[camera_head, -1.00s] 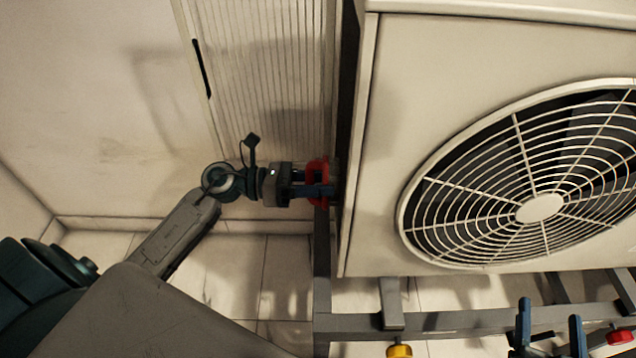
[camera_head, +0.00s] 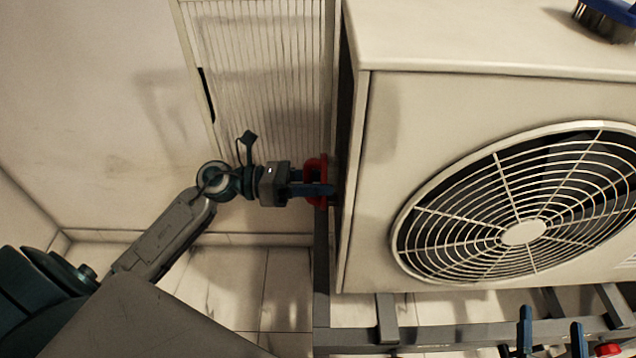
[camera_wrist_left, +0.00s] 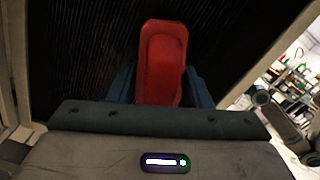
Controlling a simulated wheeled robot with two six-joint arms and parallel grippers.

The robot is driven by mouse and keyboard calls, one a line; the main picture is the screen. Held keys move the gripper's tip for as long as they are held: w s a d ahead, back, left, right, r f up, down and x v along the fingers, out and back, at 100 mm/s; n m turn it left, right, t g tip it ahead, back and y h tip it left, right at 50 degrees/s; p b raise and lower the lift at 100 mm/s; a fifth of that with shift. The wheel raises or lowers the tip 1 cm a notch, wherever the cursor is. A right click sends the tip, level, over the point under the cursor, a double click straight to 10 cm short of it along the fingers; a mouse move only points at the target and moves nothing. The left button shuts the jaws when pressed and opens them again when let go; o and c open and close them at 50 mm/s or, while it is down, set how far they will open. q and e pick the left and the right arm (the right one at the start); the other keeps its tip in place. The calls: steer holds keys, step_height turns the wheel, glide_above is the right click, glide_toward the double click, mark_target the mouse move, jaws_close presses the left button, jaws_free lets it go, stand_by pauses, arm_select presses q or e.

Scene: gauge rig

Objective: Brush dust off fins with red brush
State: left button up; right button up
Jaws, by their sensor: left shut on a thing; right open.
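My left gripper (camera_head: 312,190) is shut on the red brush (camera_head: 316,170) at the left side of the outdoor unit (camera_head: 380,150). In the left wrist view the red brush (camera_wrist_left: 163,62) stands between the two blue fingers, in front of the dark, finely ribbed fins (camera_wrist_left: 85,60). The brush's bristles are hidden, and I cannot tell whether they touch the fins. In the head view the fins are on the unit's side face, seen almost edge-on. My right gripper (camera_head: 551,340) is open and empty at the bottom right, below the fan grille.
A blue brush with dark bristles (camera_head: 606,18) lies on top of the unit at the upper right. The round fan grille (camera_head: 520,205) faces forward. A grey metal frame (camera_head: 440,337) runs beneath the unit. A red knob (camera_head: 608,349) is near my right gripper.

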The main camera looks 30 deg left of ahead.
arm_select(q)
step_height(320, 180, down, 12)
steer(key=b, duration=1)
steer(key=shift+r+b, duration=0.2)
steer(key=shift+b, duration=0.15)
steer(key=shift+d, duration=0.1)
steer(key=v, duration=0.6)
stand_by(0.5)
